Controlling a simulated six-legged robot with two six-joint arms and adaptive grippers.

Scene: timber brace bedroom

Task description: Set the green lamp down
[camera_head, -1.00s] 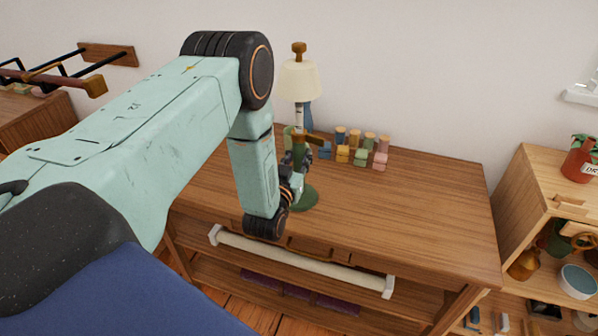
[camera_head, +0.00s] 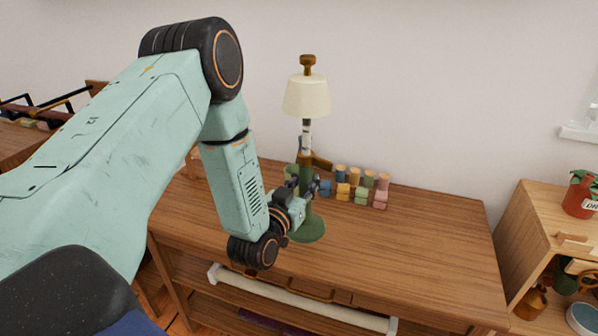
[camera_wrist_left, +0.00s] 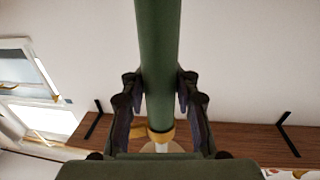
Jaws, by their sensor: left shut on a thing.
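The green lamp (camera_head: 307,226) stands upright at the table's middle, with a round green base, a green stem and a cream shade (camera_head: 306,96) topped by a brown knob. My left gripper (camera_head: 311,189) is shut on the green stem, between base and shade. In the left wrist view the stem (camera_wrist_left: 158,60) runs between the two dark fingers, with a yellow collar (camera_wrist_left: 160,135) below it. The base looks at or very near the wooden tabletop (camera_head: 400,245); I cannot tell whether it touches. My right gripper is out of view.
Several coloured blocks and cylinders (camera_head: 361,194) stand behind and right of the lamp. The tabletop to the right and front is clear. A pale wooden shelf unit (camera_head: 540,215) with a potted plant (camera_head: 580,194) is at the right. The wall is close behind.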

